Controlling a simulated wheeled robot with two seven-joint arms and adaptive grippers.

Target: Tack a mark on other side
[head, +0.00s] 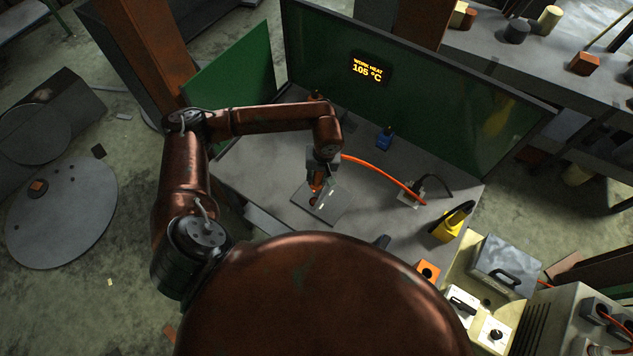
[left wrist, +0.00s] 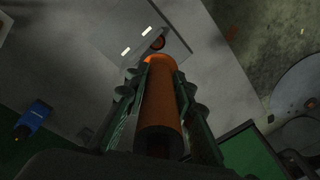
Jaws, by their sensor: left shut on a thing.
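My left gripper (head: 318,176) is shut on an orange cylindrical torch handle (left wrist: 160,105), which lies between the green-sided fingers in the left wrist view. The torch points down over a flat grey plate (head: 330,212) on the table. The plate also shows in the left wrist view (left wrist: 112,32). Two short bright marks lie on it, one here (left wrist: 125,51) and one here (left wrist: 147,30). A round reddish-orange feature (left wrist: 157,43) sits close to the torch's far end. I cannot tell whether the tip touches the plate. My right gripper is out of view.
The grey table (head: 262,165) has green screens behind it, one with a display (head: 368,69) reading work heat 105 °C. An orange hose (head: 385,172) runs right to a grey block (head: 411,193). A blue object (head: 384,138) and a yellow tool (head: 451,224) stand on the table.

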